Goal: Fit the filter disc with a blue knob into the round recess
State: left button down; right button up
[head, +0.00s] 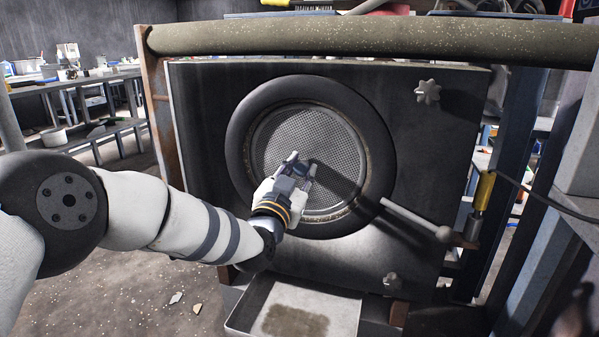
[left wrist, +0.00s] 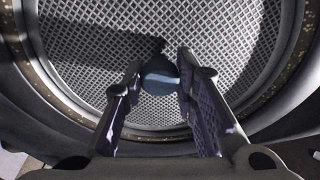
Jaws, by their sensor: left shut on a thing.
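The filter disc (head: 318,135) is a pale perforated mesh plate. It lies inside the thick dark ring of the round recess (head: 242,137) on the upright black panel. In the left wrist view the mesh (left wrist: 215,45) fills most of the picture, with the worn, speckled recess rim (left wrist: 40,72) around it. I cannot tell how deep the disc sits. My left gripper (head: 301,168) is in front of the disc's middle. Its fingers are shut on the blue knob (left wrist: 158,75), which shows between the fingertips. The gripper hides the knob in the head view. My right gripper is not in view.
A handle bar (head: 415,217) juts out at the right of the ring. Star-shaped knobs (head: 427,92) sit on the panel's right side. A thick beam (head: 330,37) crosses above. A shallow tray (head: 345,310) lies below the panel. Workbenches stand at the far left.

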pick_arm(q)
jog(key=c, duration=1.2)
grip_release()
jog(key=shift+r, duration=0.15)
jog(key=shift+f, duration=0.2)
jog(key=v, duration=1.2)
jog(key=shift+r, duration=0.2)
